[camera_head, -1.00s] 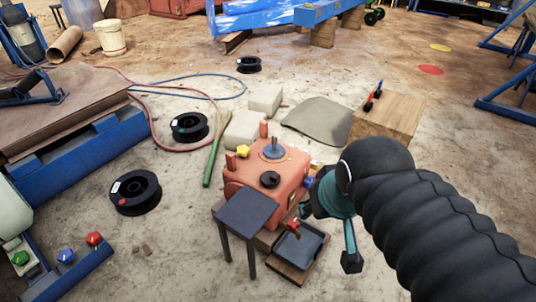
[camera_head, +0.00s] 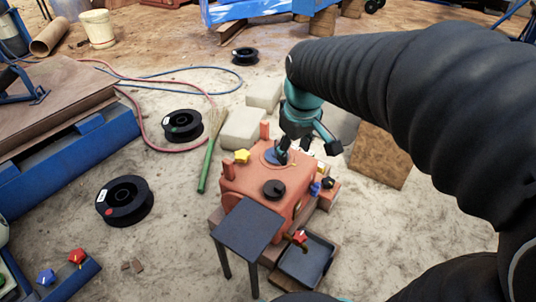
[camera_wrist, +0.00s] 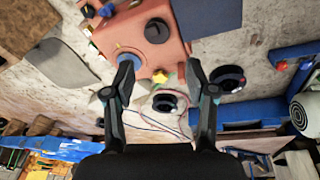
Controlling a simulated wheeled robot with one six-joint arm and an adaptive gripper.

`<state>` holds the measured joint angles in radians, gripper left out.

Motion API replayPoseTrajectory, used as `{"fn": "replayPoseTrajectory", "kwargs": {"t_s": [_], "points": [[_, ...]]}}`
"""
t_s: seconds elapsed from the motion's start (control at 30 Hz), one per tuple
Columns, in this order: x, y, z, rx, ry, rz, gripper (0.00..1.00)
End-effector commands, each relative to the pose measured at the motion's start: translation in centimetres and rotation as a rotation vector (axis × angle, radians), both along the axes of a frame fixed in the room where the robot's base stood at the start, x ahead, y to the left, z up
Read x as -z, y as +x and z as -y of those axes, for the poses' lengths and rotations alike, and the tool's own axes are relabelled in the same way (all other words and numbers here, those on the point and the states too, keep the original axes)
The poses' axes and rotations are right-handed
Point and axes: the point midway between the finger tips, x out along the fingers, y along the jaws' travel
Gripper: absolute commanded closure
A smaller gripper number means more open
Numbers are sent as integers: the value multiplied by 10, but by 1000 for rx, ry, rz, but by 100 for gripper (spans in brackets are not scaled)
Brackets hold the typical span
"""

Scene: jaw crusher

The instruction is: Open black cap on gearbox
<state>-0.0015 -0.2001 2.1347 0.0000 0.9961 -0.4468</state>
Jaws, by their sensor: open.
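The orange gearbox (camera_head: 262,186) stands on the floor in the middle of the head view. Its round black cap (camera_head: 274,189) sits on top, near the front edge, and looks seated. In the wrist view the black cap (camera_wrist: 157,30) shows at the top, beyond my fingertips and apart from them. My gripper (camera_head: 294,152) is over the far part of the gearbox top, by the blue-grey round fitting. In the wrist view my gripper (camera_wrist: 165,72) is open with nothing between its fingers.
A small dark table (camera_head: 250,230) stands close in front of the gearbox, and a black tray (camera_head: 306,260) lies to its right. Black spools (camera_head: 125,201) lie on the open floor at left.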

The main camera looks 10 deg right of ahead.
Motion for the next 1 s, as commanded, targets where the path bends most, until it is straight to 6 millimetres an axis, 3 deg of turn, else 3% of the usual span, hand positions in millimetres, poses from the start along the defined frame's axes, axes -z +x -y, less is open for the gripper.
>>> {"fn": "replayPoseTrajectory", "kwargs": {"t_s": [0.03, 0.2, 0.4, 0.6, 0.77, 1.0], "points": [[14, 14, 0, -32, -7, -27, 44], [47, 54, 0, -155, -25, -104, 44], [84, 89, -1, -272, -34, -174, 44], [102, 105, -1, -329, -35, -205, 44], [113, 107, -1, -338, -36, -211, 44], [152, 106, -1, -337, -35, -214, 44]]}}
